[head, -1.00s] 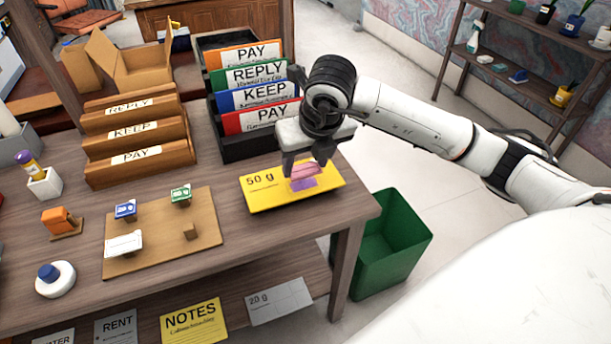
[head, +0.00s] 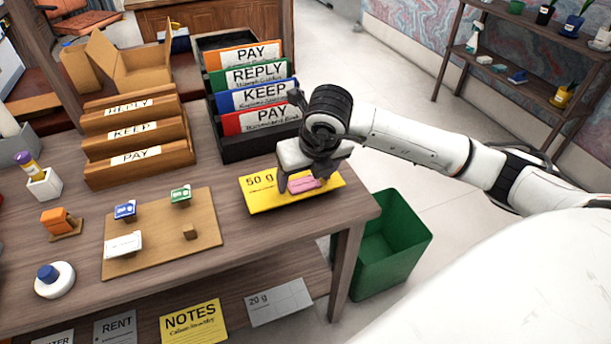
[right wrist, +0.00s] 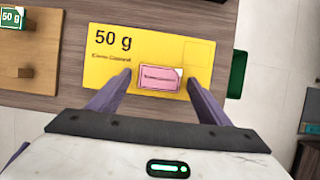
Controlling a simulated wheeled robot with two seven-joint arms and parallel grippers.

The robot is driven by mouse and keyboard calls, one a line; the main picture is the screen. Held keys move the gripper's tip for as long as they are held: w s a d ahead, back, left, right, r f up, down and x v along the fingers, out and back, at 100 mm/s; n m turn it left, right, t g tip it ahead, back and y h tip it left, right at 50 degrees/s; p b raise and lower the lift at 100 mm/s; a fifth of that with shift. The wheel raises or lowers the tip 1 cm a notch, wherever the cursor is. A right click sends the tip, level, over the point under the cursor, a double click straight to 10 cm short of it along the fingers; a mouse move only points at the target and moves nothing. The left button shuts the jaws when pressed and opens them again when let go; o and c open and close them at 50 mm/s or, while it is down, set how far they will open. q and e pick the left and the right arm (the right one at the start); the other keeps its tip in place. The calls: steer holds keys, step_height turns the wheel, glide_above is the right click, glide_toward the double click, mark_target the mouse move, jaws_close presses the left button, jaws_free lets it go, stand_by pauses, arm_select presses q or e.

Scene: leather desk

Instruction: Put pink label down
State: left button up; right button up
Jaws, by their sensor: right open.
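The pink label (head: 303,184) lies on the yellow 50 g card (head: 259,197) at the right end of the desk. In the right wrist view the pink label (right wrist: 160,78) lies flat within the lower part of the yellow card (right wrist: 140,40). My right gripper (head: 303,187) is low over the card. In the right wrist view its fingers (right wrist: 158,78) are spread on either side of the label, with gaps between them and it. My left gripper is not in view.
A wooden board (head: 150,255) with small stamps lies left of the card. A black file rack (head: 240,148) with coloured folders stands behind it. A green bin (head: 395,250) stands on the floor to the right. The desk's right edge is close to the card.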

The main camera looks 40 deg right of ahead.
steer(key=shift+r, duration=0.25)
steer(key=v, duration=1.1)
steer(key=shift+s+r, duration=0.25)
steer(key=shift+s, duration=0.05)
steer(key=shift+a, duration=0.1)
